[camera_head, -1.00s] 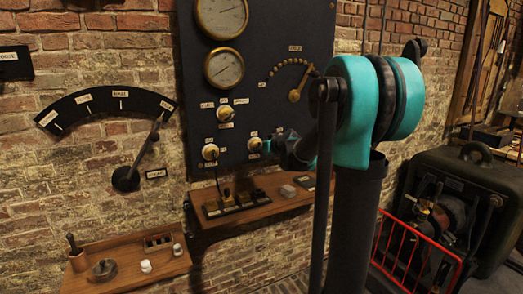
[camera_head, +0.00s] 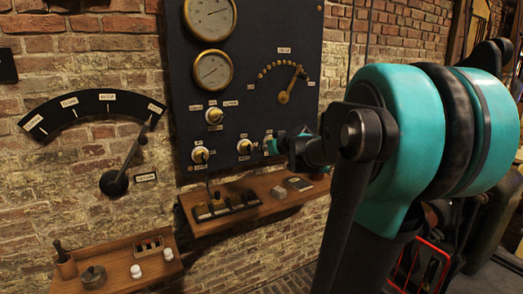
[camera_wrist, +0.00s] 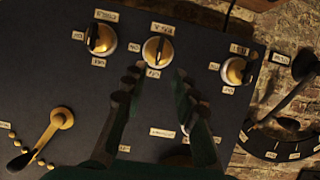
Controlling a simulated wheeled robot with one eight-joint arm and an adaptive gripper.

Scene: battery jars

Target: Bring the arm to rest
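My gripper (camera_head: 275,143) is at the end of my teal and black arm, in front of the lower right part of the dark blue panel (camera_head: 180,95). In the wrist view my gripper (camera_wrist: 158,75) has its two dark fingers spread, with nothing held between them. A brass-and-white knob (camera_wrist: 158,50) lies just beyond the fingertips, in line with the gap. I cannot tell the exact distance, but no contact shows. My arm's large teal joint fills the right of the head view and hides what is behind it.
A brass lever (camera_head: 287,92) and two gauges (camera_head: 212,70) are on the panel. A wooden shelf (camera_head: 245,215) juts out below it, with a lower one (camera_head: 130,265) at left. A wall lever (camera_head: 120,175) points right up its arc. A red rack (camera_head: 425,262) stands behind my arm.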

